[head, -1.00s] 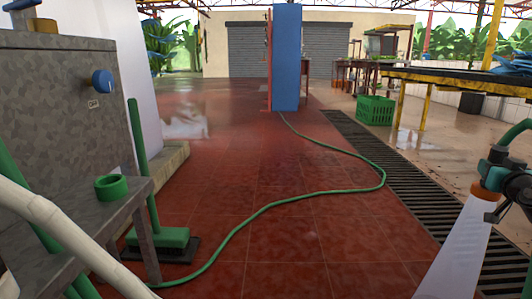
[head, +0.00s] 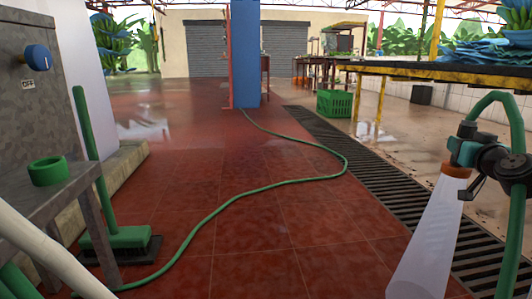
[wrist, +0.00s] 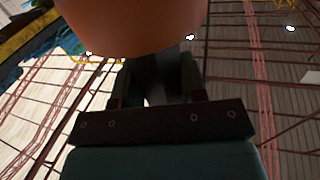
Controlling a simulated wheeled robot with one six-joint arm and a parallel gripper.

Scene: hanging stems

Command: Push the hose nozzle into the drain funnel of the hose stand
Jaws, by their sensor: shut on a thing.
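The hose nozzle has an orange tip (head: 457,170) and a teal body (head: 465,148) at the right of the head view. My gripper (head: 480,155) is shut on it. The tip points down, and a pale, widening band like a water spray (head: 430,235) comes from it. The green hose (head: 518,125) loops over and down beside my gripper. In the wrist view the orange tip (wrist: 135,25) fills the top, close to the camera, with the dark gripper (wrist: 160,85) below. I cannot make out the hose stand or its drain funnel.
A grey cabinet with a blue knob (head: 37,55) marked OFF, a bench with a green ring (head: 48,171) and a green broom (head: 120,237) are at left. A green hose (head: 265,189) crosses the red floor. A drain grate (head: 370,180) runs along the right.

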